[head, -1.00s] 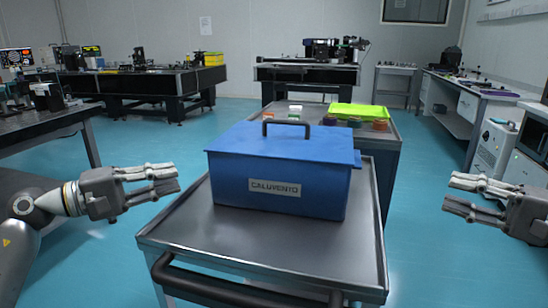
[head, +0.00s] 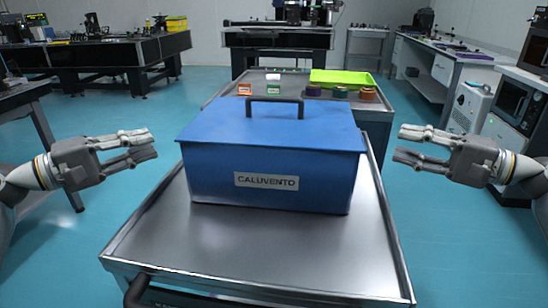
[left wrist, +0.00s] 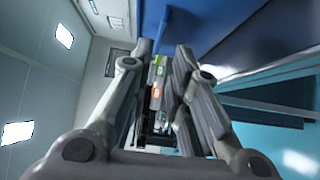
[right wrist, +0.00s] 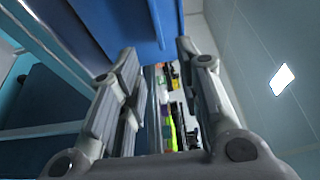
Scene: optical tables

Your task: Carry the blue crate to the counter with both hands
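The blue crate (head: 225,180) has a lid, a dark top handle (head: 275,101) and a "CALUVENTO" label. It stands upright on a grey metal cart (head: 180,240) in the head view. My left gripper (head: 153,144) is open and empty, just left of the crate with a gap between. My right gripper (head: 400,143) is open and empty, just right of the crate, also apart from it. The crate's blue side shows in the left wrist view (left wrist: 235,25) and the right wrist view (right wrist: 125,25), with nothing between the fingers. I cannot tell which bench is the counter.
A white-drawered bench (head: 440,67) and a microwave (head: 517,105) stand at right. Dark optical tables (head: 100,53) stand at back left. Floor is open either side.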

